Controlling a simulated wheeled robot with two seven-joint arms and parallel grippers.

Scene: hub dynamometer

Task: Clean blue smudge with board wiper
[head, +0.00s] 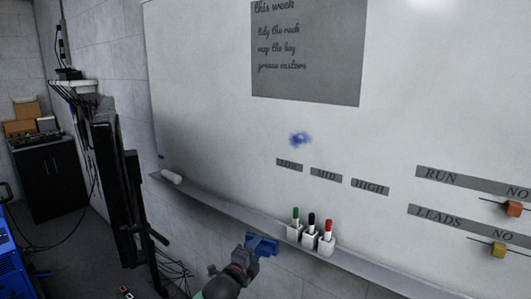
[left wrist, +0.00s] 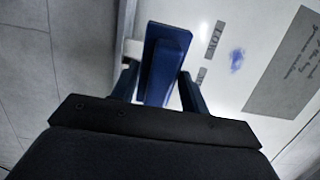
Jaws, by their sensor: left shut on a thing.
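The blue smudge (head: 300,139) is on the whiteboard (head: 215,95), just above the LOW and MID labels. It also shows in the left wrist view (left wrist: 237,60), right of the wiper. My left gripper (head: 248,256) is shut on the blue board wiper (head: 263,245). In the left wrist view, the wiper (left wrist: 163,58) sticks out forward from between the two fingers. In the head view, the wiper is below and left of the smudge, overlapping the tray's lower edge and apart from the smudge. My right gripper is in neither view.
A tray ledge (head: 225,207) runs under the board. White cups (head: 311,239) on it hold green, black and red markers, close right of the wiper. A white roll-shaped thing (head: 171,176) lies at the ledge's left end.

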